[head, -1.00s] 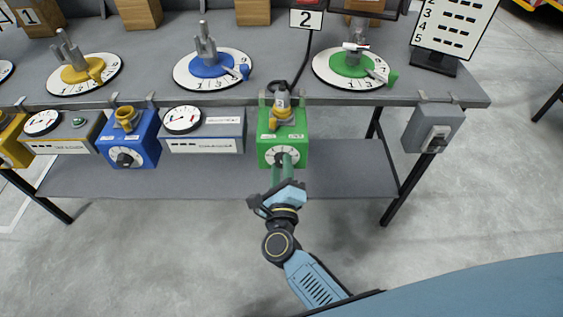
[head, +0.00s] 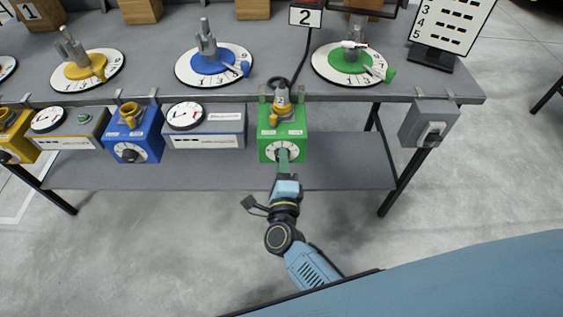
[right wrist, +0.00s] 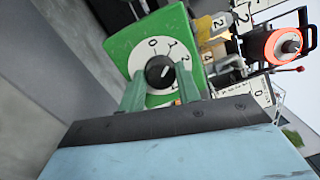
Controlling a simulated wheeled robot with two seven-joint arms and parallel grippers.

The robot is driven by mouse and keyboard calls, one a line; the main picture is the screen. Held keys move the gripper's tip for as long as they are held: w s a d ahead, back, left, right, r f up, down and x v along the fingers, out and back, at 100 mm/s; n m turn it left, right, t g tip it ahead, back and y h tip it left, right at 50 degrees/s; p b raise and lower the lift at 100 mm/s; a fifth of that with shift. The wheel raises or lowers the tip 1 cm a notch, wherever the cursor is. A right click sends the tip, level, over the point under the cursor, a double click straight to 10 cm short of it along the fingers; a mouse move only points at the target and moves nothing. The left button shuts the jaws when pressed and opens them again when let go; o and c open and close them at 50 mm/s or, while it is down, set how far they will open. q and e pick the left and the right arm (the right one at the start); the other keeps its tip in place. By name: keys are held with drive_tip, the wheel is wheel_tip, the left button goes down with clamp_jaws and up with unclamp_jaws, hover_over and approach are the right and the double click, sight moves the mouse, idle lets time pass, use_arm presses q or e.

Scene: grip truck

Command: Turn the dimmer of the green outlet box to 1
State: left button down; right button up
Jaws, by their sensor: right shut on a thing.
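The green outlet box (head: 270,141) hangs from the table's front edge. It has a white dial (head: 293,153) on its front, and a plug with a yellow collar (head: 283,104) sits on top. My right gripper (head: 283,154) reaches up from below and is shut on the dimmer knob, mostly hidden in the head view. In the right wrist view the dark knob (right wrist: 160,72) sits between the two green fingers, with numbers 0, 1 and 2 around it. A pale mark shows on the knob, but I cannot tell exactly which number it points at. My left gripper is not in view.
A blue outlet box (head: 134,142) and a grey meter box (head: 205,138) hang to the left. A grey switch box (head: 428,125) hangs to the right. Round dials with blue (head: 213,66) and green (head: 350,62) centres stand on the table. A lower shelf (head: 345,175) lies behind my gripper.

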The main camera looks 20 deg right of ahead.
drive_tip(key=o, duration=1)
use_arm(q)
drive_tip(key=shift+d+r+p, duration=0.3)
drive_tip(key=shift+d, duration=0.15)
use_arm(e)
drive_tip(key=v, duration=1.3)
drive_tip(key=shift+s+a+f, duration=0.1)
drive_tip(key=shift+s, duration=0.1)
